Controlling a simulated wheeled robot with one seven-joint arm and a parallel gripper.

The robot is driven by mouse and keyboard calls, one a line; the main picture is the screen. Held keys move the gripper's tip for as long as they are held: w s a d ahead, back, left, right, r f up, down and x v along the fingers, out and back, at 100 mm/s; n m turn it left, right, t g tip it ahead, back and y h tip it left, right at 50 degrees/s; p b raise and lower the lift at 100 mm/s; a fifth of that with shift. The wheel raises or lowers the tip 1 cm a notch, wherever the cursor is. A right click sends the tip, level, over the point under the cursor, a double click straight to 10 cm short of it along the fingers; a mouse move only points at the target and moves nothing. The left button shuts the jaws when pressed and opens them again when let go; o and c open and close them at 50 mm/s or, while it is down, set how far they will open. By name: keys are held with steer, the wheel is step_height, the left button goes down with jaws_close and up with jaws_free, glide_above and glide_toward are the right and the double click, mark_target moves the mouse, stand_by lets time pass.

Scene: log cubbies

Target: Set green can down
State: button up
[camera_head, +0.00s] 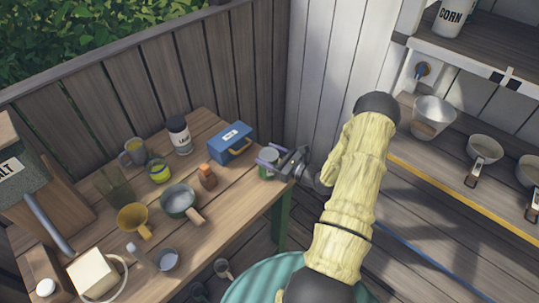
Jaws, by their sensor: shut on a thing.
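The green can (268,165) is at the right end of the wooden table (238,196), near its corner. My gripper (272,160) reaches in from the right, with its fingers around the can's upper part, shut on it. The can looks upright. I cannot tell whether its base touches the tabletop or is slightly above it.
A blue box (231,142) stands just left of the can, with a small brown bottle (207,176) nearer. A pot (179,201), a yellow cup (133,220) and a white-labelled jar (180,136) stand farther left. Bare wood lies in front of the can. Shelves with bowls (433,115) are at right.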

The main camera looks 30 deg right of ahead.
steer(key=shift+s+f, duration=0.1)
steer(key=o, duration=1.2)
steer(key=shift+d, duration=0.1)
steer(key=shift+o, duration=0.2)
steer(key=shift+r, duration=0.3)
steer(key=shift+s+d+f, duration=0.15)
steer(key=shift+s+f, duration=0.05)
steer(key=shift+s, duration=0.05)
steer(key=b+v, duration=0.3)
steer(key=v, duration=0.8)
steer(key=shift+s, duration=0.2)
steer(key=shift+r, duration=0.15)
